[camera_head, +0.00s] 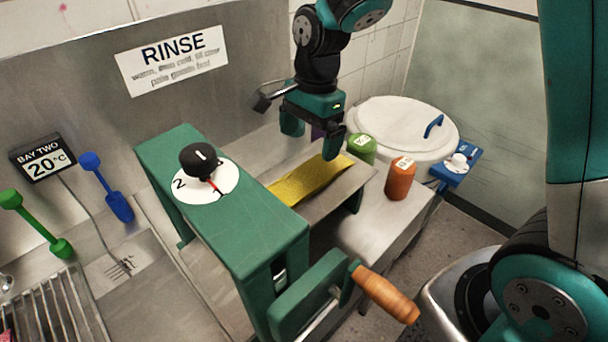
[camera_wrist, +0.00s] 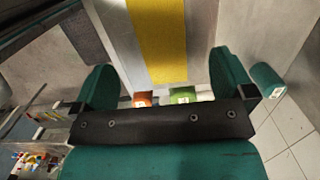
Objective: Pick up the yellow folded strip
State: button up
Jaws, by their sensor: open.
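The yellow strip (camera_head: 312,180) lies flat on a grey metal shelf (camera_head: 345,188) beside the green press. Its near left end meets the press, and I cannot see whether it runs inside. In the wrist view the yellow strip (camera_wrist: 158,40) runs lengthwise between the two fingers in the picture, below them. My gripper (camera_head: 311,138) is open and empty, above the far end of the strip. Its two green fingers also show in the wrist view (camera_wrist: 166,82), one on each side of the strip and apart from it.
The green press (camera_head: 240,225) has a dial (camera_head: 205,180) and a wooden-handled crank (camera_head: 385,293). A white lidded bucket (camera_head: 405,125) is behind. The metal wall with the RINSE sign (camera_head: 173,60) is at left.

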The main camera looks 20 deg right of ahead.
aim_at(305, 178)
jog(key=f, duration=0.3)
jog(key=f+p, duration=0.1)
jog(key=f, duration=0.1)
jog(key=a+f+p, duration=0.1)
jog(key=f, duration=0.2)
jog(key=shift+s+f, duration=0.3)
jog(key=shift+f, duration=0.05)
jog(key=c, duration=0.9)
jog(key=shift+c, duration=0.3)
jog(key=shift+r, duration=0.15)
